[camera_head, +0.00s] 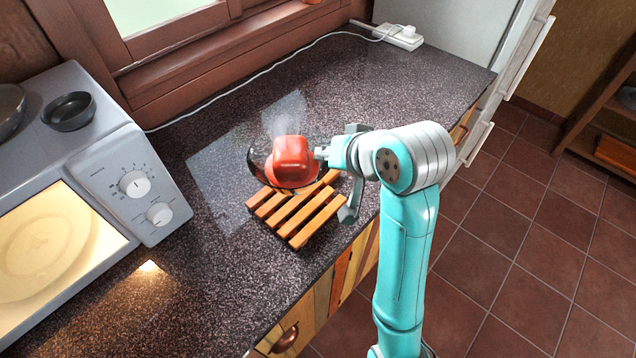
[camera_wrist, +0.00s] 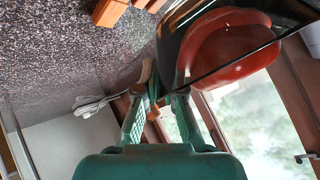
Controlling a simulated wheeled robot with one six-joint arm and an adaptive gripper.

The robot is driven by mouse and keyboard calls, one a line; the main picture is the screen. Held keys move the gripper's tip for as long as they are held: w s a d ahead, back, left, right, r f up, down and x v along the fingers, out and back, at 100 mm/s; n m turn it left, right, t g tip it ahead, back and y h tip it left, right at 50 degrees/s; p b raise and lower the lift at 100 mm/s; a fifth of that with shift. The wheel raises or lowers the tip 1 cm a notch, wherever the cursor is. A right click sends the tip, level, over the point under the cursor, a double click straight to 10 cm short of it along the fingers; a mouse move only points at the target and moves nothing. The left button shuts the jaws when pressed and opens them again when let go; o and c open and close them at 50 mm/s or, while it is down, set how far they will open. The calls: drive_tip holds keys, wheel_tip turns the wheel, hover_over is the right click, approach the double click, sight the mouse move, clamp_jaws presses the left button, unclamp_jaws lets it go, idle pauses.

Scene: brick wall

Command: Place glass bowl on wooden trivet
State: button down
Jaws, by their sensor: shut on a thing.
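The glass bowl (camera_head: 257,168) is dark and see-through, over the far left part of the wooden trivet (camera_head: 300,228) in the head view. A red rounded thing (camera_head: 291,160) shows in or against the bowl. My gripper (camera_head: 323,154) is at the bowl's right side, shut on its edge. In the wrist view the bowl (camera_wrist: 181,42) fills the upper right, with the red thing (camera_wrist: 228,48) seen partly through the glass. My fingertips (camera_wrist: 154,98) meet at its edge. The trivet's slat ends (camera_wrist: 109,11) show at the top. I cannot tell whether bowl and trivet touch.
A microwave (camera_head: 150,150) with a small dark bowl (camera_head: 69,111) on top stands at the left. A white cable (camera_head: 240,83) runs along the window side to a power strip (camera_head: 398,37). The speckled counter (camera_head: 400,85) is clear behind and left of the trivet.

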drive_tip(key=shift+f, duration=4.25)
drive_tip(key=shift+f, duration=0.15)
drive_tip(key=c, duration=1.3)
unclamp_jaws()
drive_tip(key=shift+s+r, duration=0.15)
drive_tip(key=shift+r, duration=0.05)
drive_tip(key=v, duration=1.1)
drive_tip(key=shift+s+d+r, duration=0.15)
drive_tip(key=shift+s+r, duration=0.05)
drive_tip(key=shift+r, duration=0.1)
